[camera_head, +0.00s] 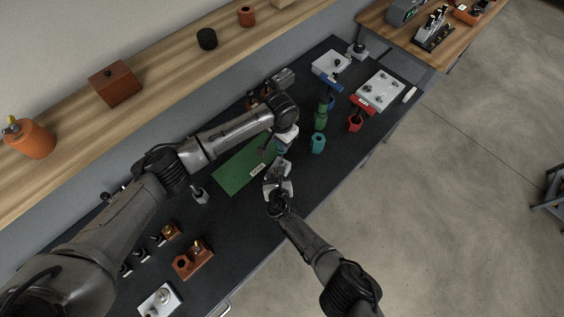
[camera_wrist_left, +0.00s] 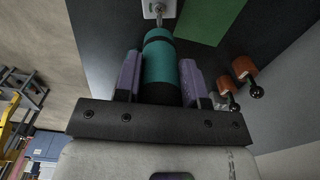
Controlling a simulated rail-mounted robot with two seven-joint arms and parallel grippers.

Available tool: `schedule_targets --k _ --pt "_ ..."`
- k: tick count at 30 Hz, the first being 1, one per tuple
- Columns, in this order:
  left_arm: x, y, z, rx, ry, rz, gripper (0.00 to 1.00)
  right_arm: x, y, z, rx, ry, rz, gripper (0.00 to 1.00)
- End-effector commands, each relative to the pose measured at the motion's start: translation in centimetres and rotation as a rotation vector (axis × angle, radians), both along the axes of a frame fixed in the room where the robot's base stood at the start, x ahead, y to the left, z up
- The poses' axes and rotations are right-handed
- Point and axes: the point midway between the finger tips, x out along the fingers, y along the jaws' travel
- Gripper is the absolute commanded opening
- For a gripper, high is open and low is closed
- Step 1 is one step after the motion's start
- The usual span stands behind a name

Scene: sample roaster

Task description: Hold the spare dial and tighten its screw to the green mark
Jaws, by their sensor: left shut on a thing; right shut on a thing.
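My left gripper (camera_head: 284,150) is shut on a teal screwdriver-like tool with black bands, whose teal handle (camera_wrist_left: 160,62) sits between the purple finger pads in the left wrist view. Its thin metal shaft points at a small pale block (camera_wrist_left: 153,8), apparently the spare dial, at the top edge of that view. Whether the tip sits in the screw is too small to tell. My right gripper (camera_head: 278,186) is just below the left one in the head view, shut on a small pale piece that it mostly hides. The screw's mark cannot be made out.
A green mat (camera_head: 233,174) with a white label lies beside the grippers on the dark bench. A green tool (camera_head: 320,118), a teal holder (camera_head: 318,144), a red holder (camera_head: 354,123) and white boxes (camera_head: 380,91) stand at upper right. Orange-brown blocks (camera_head: 194,259) stand at lower left.

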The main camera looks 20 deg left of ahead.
Motion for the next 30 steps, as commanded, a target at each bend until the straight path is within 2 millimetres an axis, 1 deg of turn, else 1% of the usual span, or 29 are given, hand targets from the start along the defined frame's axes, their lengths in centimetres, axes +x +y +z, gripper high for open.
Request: schedule_targets --k 26,30 --pt "0.0 0.0 -2.1 0.000 0.001 0.000 0.00 0.0 0.0 0.0 -0.002 -0.001 0.000 0.03" --pt "0.0 0.0 -2.1 0.000 0.000 -0.017 0.00 0.0 0.0 0.0 -0.002 -0.001 0.000 0.03"
